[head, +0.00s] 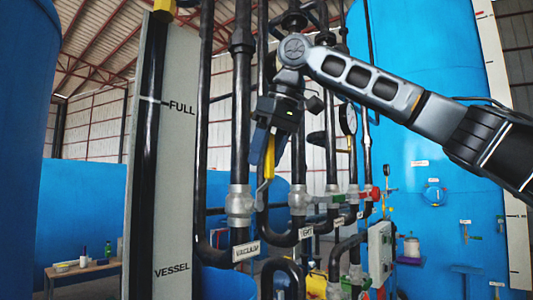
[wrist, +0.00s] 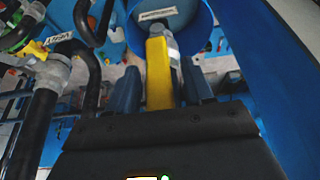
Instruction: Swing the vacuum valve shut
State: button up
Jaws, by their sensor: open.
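The vacuum valve (head: 240,203) is a grey body on a black vertical pipe, above a bend with a VACUUM label (head: 246,250). Its yellow handle (head: 268,165) stands roughly upright beside the pipe, tilted slightly. My gripper (head: 266,156) points down at the handle, with one blue finger on each side of it. In the wrist view, the yellow handle (wrist: 158,72) lies between the open fingers of my gripper (wrist: 160,85). Small gaps seem to show on both sides, wider on the right. The handle's near end is hidden by the gripper body in the wrist view.
Parallel black pipes with other valves (head: 300,198) stand close to the right, one labelled VENT (head: 305,232). A tall level board (head: 165,150) stands to the left. A grey box (head: 380,252) and blue tanks (head: 430,100) are at the right.

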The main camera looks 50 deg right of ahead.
grip_shut()
dwell(0.5)
